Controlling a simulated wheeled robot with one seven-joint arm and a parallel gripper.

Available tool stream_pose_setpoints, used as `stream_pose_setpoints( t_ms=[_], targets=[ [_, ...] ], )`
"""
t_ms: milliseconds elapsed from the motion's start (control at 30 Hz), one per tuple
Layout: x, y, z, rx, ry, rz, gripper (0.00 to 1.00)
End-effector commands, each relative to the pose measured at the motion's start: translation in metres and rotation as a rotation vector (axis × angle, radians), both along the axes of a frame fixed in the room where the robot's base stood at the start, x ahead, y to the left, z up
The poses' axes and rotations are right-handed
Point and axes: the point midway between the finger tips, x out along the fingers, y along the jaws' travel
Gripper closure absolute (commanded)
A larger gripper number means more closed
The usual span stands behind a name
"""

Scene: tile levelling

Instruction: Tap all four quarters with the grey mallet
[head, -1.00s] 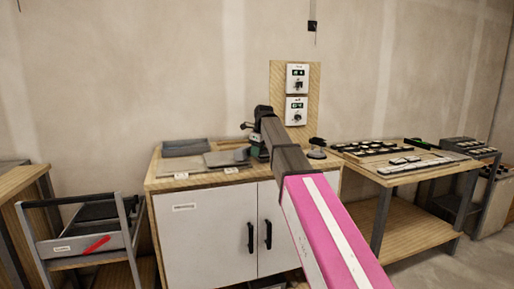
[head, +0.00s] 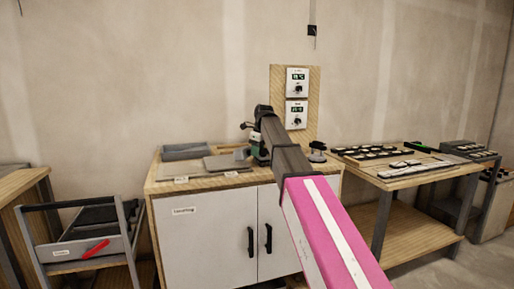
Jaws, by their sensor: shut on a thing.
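My arm reaches from the lower right to the cabinet's worktop (head: 162,174). My gripper (head: 247,150) is small at the arm's far end, over the back middle of the worktop. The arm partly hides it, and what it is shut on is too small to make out. A flat grey tile (head: 222,163) lies on the worktop, left of my gripper. A small light grey piece (head: 242,153) shows at the tile's right end; I cannot tell if it is the mallet head. The quarters of the tile cannot be told apart.
A grey tray (head: 186,151) sits at the back left of the worktop. Two control boxes (head: 297,97) hang on a wall board behind. A bench with dark racks (head: 372,151) stands right, and a cart with a red-handled tool (head: 96,249) left.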

Motion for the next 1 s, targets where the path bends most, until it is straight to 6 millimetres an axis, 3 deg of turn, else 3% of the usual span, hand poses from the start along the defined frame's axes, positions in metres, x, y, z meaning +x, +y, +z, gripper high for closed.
stream_pose_setpoints(
  t_ms=[100,367,700,1000],
  targets=[
    [-0.002,0.0,-0.029,0.0,0.002,0.0,1.0],
    [0.001,0.0,-0.011,0.0,-0.001,0.0,1.0],
    [0.001,0.0,0.026,0.0,-0.001,0.0,1.0],
    [-0.001,0.0,0.027,0.001,0.0,0.003,1.0]
  ],
)
